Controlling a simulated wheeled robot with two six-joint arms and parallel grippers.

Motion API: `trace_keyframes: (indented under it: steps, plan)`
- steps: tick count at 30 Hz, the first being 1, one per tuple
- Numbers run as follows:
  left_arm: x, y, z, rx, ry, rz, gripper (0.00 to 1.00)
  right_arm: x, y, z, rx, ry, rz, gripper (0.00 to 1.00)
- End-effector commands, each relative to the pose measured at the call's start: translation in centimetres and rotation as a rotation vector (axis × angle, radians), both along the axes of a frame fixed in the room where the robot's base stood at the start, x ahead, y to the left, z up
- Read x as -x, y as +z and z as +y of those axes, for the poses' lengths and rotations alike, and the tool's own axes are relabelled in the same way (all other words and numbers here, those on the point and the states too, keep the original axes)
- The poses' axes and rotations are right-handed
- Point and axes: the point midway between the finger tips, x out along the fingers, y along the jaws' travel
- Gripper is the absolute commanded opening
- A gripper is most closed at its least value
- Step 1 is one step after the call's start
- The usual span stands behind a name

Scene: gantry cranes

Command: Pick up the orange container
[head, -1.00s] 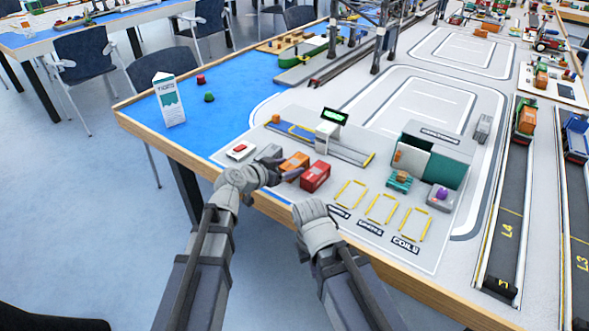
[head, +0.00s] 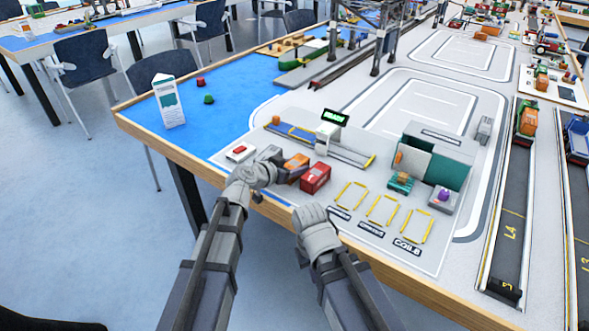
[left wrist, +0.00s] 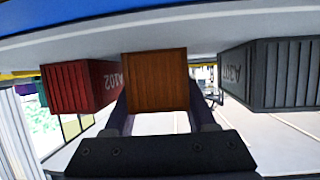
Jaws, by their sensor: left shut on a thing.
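The orange container (head: 297,161) stands among other small containers near the front edge of the table. It also fills the middle of the left wrist view (left wrist: 157,82), upright between the two dark fingers. My left gripper (head: 285,174) reaches it from the front and is shut on it. The gripper hides the container's lower front in the head view. I cannot see clear space under the container. My right arm shows at the table's front edge, but its gripper fingers are not visible.
A red container (head: 316,178) stands close on the right and a grey container (head: 268,154) close on the left in the head view. A crane rail with a green display (head: 335,117) lies behind. Yellow-outlined bays (head: 381,209) to the right are empty.

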Motion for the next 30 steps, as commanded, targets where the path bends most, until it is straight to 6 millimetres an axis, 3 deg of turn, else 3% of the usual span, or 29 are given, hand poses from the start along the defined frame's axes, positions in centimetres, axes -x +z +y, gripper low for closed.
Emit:
trace_keyframes:
  steps: [4,17,23,30]
  plan:
    - [0.0,0.0,0.0,0.0,0.0,0.0,0.0,0.0,0.0,0.0,0.0,0.0,0.0,0.0]
    - [0.0,0.7,0.0,0.0,0.0,0.0,0.0,0.0,0.7,0.0,0.0,0.0,0.0,0.0]
    - [0.0,2.6,0.0,0.0,0.0,0.0,0.0,0.0,2.6,0.0,0.0,0.0,0.0,0.0]
    - [0.0,6.2,0.0,0.0,0.0,0.0,0.0,0.0,6.2,0.0,0.0,0.0,0.0,0.0]
